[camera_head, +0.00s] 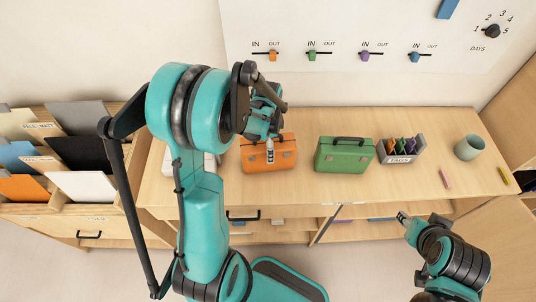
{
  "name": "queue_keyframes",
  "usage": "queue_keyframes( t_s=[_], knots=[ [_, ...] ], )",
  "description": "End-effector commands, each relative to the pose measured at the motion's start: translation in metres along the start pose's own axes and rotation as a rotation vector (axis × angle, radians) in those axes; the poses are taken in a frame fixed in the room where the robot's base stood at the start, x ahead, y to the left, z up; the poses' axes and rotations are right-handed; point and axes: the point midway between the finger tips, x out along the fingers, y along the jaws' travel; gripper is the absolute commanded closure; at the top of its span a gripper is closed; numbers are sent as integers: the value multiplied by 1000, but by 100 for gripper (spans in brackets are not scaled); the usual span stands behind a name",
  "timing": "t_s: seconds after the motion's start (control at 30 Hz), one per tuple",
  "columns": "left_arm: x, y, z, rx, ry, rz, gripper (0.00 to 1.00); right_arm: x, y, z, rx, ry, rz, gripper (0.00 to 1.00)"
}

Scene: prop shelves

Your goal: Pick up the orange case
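The orange case (284,158) stands on the wooden counter, left of the green case (345,156). My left gripper (270,154) reaches down over the orange case from above. Its fingertips overlap the upper middle of the case, and the case's handle is hidden behind the gripper. I cannot tell whether the fingers touch the case or how far apart they are. My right gripper (402,216) is low at the right, in front of the counter's front edge and away from both cases. It is too small to tell whether it is open.
A grey divided holder (400,158) with coloured cards and a teal cup (468,148) stand right of the green case. A pink stick (445,179) lies near them. A file rack (75,212) is at the left. My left arm partly hides a white object (206,160).

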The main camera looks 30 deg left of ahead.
Motion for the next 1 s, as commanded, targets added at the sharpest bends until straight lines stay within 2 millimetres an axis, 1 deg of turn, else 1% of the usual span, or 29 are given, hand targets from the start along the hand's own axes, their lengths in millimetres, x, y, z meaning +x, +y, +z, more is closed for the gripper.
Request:
queue_keyframes(
  t_s=[0.03,0.13,0.23,0.4,0.43,0.47,0.5,0.57,0.6,0.67,0.7,0.73,0.93,1.0],
  knots=[
    [10,0,0,0,0,0,11,3,0,2,0,0,0,60],
    [20,0,0,-1,0,0,11,5,0,4,0,0,0,60],
    [23,0,0,-1,0,0,11,5,0,4,0,0,0,60],
    [23,0,0,-2,0,0,11,5,0,3,0,0,0,60],
    [23,0,0,-2,0,0,14,5,0,3,0,0,0,60],
    [23,0,0,-2,0,0,22,5,0,3,0,0,0,60],
    [23,0,0,-2,0,0,32,5,0,3,0,0,0,60],
    [23,0,0,-2,0,-1,48,5,0,3,0,0,0,60],
    [23,0,0,-2,0,0,59,5,0,3,0,0,0,60],
    [23,0,0,-2,0,0,74,5,0,3,0,0,0,60],
    [23,0,0,-2,0,0,85,5,0,3,0,0,0,60],
    [22,0,0,-2,0,0,88,5,0,3,0,0,0,60],
    [22,0,0,-2,0,0,88,5,0,3,0,0,0,60],
    [18,0,0,-2,0,0,88,4,0,3,0,0,0,60]
  ],
)
